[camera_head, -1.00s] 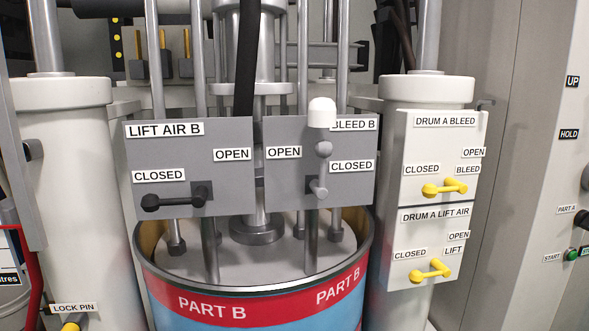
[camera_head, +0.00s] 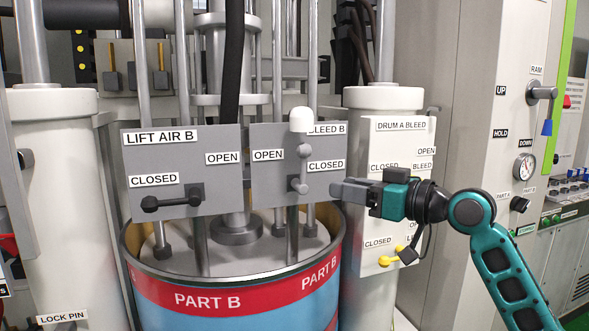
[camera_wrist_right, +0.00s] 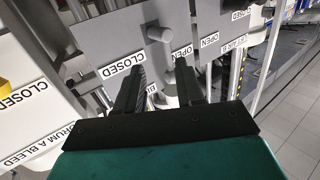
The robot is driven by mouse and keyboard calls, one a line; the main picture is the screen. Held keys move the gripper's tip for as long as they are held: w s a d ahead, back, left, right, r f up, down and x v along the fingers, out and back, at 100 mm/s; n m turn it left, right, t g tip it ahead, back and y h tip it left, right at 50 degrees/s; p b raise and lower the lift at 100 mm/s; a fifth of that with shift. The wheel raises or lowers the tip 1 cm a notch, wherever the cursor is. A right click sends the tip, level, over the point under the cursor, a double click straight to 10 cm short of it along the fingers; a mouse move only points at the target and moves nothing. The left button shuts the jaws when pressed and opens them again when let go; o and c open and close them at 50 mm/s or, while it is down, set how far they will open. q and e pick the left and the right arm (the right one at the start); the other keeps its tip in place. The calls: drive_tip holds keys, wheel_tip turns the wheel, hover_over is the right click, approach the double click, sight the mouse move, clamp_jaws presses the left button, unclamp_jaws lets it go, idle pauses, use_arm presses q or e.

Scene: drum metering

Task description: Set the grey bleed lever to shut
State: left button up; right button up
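The grey bleed lever (camera_head: 298,186) is on the grey BLEED B panel (camera_head: 270,190), with OPEN at its left and CLOSED at its right. A grey knob (camera_head: 304,151) shows above its lower stub, under a white cap (camera_head: 301,119). I cannot tell its exact setting. My right gripper (camera_head: 335,189) is at the panel's right edge, right of the lever and apart from it. In the right wrist view, my right gripper (camera_wrist_right: 162,88) has its fingers apart with nothing gripped, and the lever's grey parts (camera_wrist_right: 186,50) show beyond the fingertips. My left gripper is out of view.
The LIFT AIR B panel (camera_head: 150,170) with a black lever (camera_head: 172,202) stands at the left. The PART B drum (camera_head: 230,297) is below. My right arm partly covers the DRUM A panels (camera_head: 400,145) and their yellow levers (camera_head: 398,256).

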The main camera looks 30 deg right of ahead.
sight(301, 158)
drive_tip(key=shift+n+y, duration=0.3)
drive_tip(key=shift+y, duration=0.1)
drive_tip(key=w+a+r+p, duration=0.1)
drive_tip(key=w, duration=0.2)
drive_tip(key=w+a+r+p, duration=0.1)
drive_tip(key=w, duration=0.2)
drive_tip(key=w+a+r+p, duration=0.1)
drive_tip(key=w+a, duration=0.1)
drive_tip(key=w, duration=0.1)
drive_tip(key=shift+w+a+r, duration=0.1)
drive_tip(key=shift+w, duration=0.3)
drive_tip(key=shift+w+a, duration=0.25)
drive_tip(key=shift+w, duration=0.35)
drive_tip(key=shift+c, duration=0.4)
drive_tip(key=c, duration=0.6)
clamp_jaws()
